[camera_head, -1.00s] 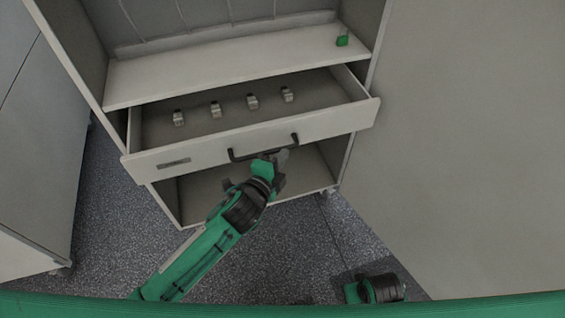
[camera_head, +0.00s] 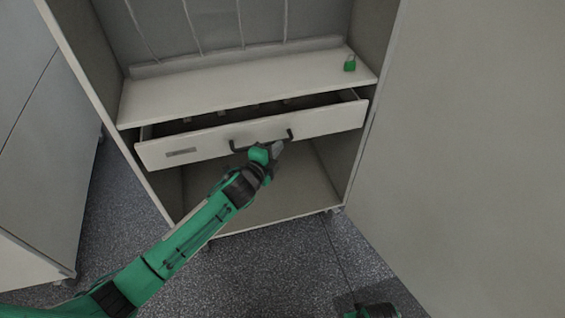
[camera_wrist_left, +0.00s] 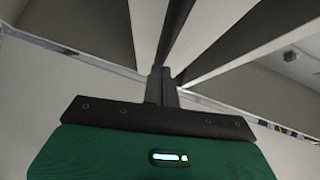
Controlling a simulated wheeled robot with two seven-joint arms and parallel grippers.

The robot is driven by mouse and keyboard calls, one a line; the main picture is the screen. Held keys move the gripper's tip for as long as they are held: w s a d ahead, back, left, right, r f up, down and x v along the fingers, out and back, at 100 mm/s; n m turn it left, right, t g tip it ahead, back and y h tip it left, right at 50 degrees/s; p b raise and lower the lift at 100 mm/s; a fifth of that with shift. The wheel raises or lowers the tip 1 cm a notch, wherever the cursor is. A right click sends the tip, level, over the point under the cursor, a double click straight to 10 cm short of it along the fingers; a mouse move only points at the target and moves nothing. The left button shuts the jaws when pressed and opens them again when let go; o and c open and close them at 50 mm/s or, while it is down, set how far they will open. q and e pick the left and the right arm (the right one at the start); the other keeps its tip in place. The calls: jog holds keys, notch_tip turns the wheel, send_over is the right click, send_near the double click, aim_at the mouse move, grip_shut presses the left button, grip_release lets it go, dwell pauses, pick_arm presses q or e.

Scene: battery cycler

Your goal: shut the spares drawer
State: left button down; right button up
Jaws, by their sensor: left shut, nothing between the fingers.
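The spares drawer (camera_head: 210,142) is partly open in the cabinet in the head view. Its pale front stands out a little from the cabinet, with a narrow dark gap above it. The tops of a few small grey parts show dimly inside. A dark bar handle (camera_head: 233,147) is on the drawer front. My left gripper (camera_head: 277,148) is shut and empty, at the drawer front by the right part of the handle; I cannot tell if it touches. In the left wrist view its closed fingers (camera_wrist_left: 160,86) point at pale surfaces and a dark bar.
A shelf (camera_head: 230,82) above the drawer holds a small green object (camera_head: 350,63) at its right end. Below the drawer is an open compartment (camera_head: 290,185). A large grey panel (camera_head: 470,130) stands at the right, another cabinet (camera_head: 40,150) at the left. Speckled floor lies in front.

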aim_at(269, 130)
pick_arm(q)
jog(key=w, duration=0.2)
jog(key=w+a, duration=0.1)
jog(key=w, duration=0.1)
jog(key=w+a, duration=0.1)
jog(key=w, duration=0.1)
jog(key=shift+w, duration=0.15)
jog(key=shift+w+a+r, duration=0.15)
pick_arm(e)
jog(key=shift+s+d+f, duration=0.1)
pick_arm(q)
jog(key=shift+w+a+r, duration=0.1)
